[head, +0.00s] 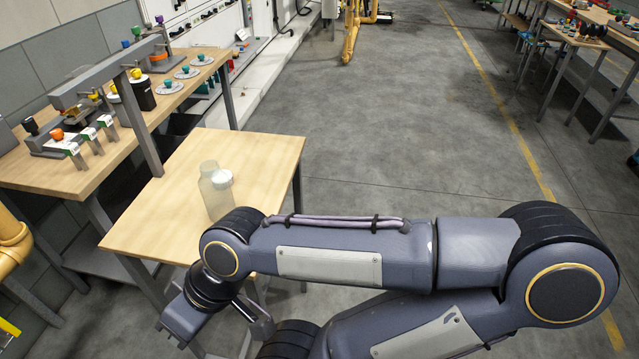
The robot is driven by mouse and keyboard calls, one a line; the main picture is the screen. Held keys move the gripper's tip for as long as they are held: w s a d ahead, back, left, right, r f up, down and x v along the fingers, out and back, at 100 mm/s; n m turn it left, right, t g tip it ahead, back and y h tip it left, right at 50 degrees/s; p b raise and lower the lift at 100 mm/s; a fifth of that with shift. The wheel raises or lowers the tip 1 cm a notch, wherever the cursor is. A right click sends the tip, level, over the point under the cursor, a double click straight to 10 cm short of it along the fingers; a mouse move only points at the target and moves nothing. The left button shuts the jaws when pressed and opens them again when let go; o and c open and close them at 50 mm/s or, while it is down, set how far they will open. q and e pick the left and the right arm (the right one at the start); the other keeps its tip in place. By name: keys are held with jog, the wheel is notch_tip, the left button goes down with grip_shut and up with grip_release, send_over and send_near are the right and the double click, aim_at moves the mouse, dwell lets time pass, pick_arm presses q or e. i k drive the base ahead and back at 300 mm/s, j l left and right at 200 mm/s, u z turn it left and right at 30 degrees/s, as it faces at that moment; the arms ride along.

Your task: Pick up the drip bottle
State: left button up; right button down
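The drip bottle (214,197) is a pale, translucent bottle with a whitish round part (222,179) near its top. It stands on the small wooden table (255,150). Its lower right edge is close to or partly behind my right arm in the picture. My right arm comes in from the right and crosses in front of the table's near side. Its gripper end (222,324) hangs low at the table's near edge, below the bottle in the picture. Its fingers cannot be made out clearly, and nothing is seen held. My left gripper is not in view.
A longer workbench (75,172) at the left carries a grey frame (108,72), a dark cup (143,94) and small coloured knobs. Other benches (570,38) stand at the far right. The small table's top around the bottle is clear. Open concrete floor lies to the right.

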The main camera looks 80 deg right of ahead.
aim_at(214, 185)
jog(key=z, duration=1.85)
jog(key=i+l, duration=0.1)
jog(key=l, duration=0.2)
jog(key=i+l+u, duration=0.1)
jog(key=l+u, duration=0.6)
jog(key=i+l+u, duration=0.1)
jog(key=l+u, duration=0.25)
jog(key=j+u, duration=0.1)
jog(key=u, duration=0.7)
